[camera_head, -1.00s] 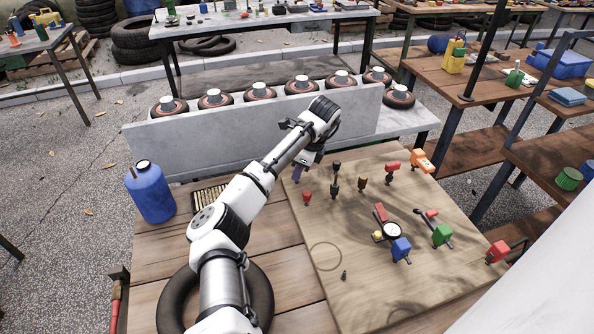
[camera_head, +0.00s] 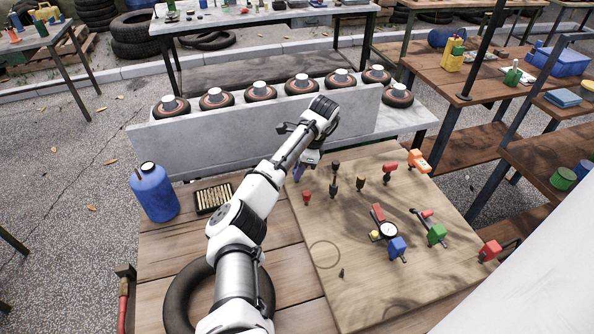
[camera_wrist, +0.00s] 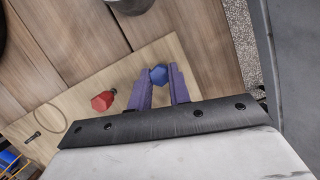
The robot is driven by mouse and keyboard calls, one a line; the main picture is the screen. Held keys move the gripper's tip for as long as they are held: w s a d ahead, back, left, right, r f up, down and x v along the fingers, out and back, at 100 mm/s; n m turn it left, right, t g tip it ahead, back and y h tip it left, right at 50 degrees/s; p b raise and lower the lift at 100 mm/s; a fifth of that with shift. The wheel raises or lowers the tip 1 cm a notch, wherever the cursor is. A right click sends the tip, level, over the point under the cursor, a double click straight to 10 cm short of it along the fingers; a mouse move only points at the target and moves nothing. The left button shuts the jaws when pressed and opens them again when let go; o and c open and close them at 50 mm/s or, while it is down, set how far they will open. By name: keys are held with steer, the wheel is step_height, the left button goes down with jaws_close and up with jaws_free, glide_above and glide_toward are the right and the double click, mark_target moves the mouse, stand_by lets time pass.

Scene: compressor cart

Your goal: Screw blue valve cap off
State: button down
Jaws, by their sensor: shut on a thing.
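The blue valve cap (camera_wrist: 158,75) is a small hexagonal knob in the wrist view, between the purple fingertips of my gripper (camera_wrist: 160,77). My gripper is shut on it, low over the far left corner of the light wooden board. In the head view the purple fingers of my gripper (camera_head: 298,172) show at that corner, but the blue cap cannot be made out there. What lies under the cap is hidden.
A red cap (camera_head: 306,195) stands close to my gripper and also shows in the wrist view (camera_wrist: 103,101). Several valve pieces and a gauge (camera_head: 388,231) stand across the board (camera_head: 300,285). A grey wall (camera_head: 240,140) rises behind. A blue tank (camera_head: 155,194) stands left.

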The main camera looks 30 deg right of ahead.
steer(key=shift+n, duration=0.4)
steer(key=shift+r+n+p, duration=0.15)
steer(key=shift+n+p, duration=0.25)
steer(key=shift+p, duration=0.1)
steer(key=shift+n+g+p, duration=0.35)
steer(key=shift+n+g, duration=0.05)
steer(key=shift+n, duration=0.3)
steer(key=shift+w+n, duration=0.1)
steer(key=shift+n, duration=0.4)
steer(key=n+g, duration=0.1)
steer(key=n, duration=0.1)
steer(key=shift+n, duration=0.6)
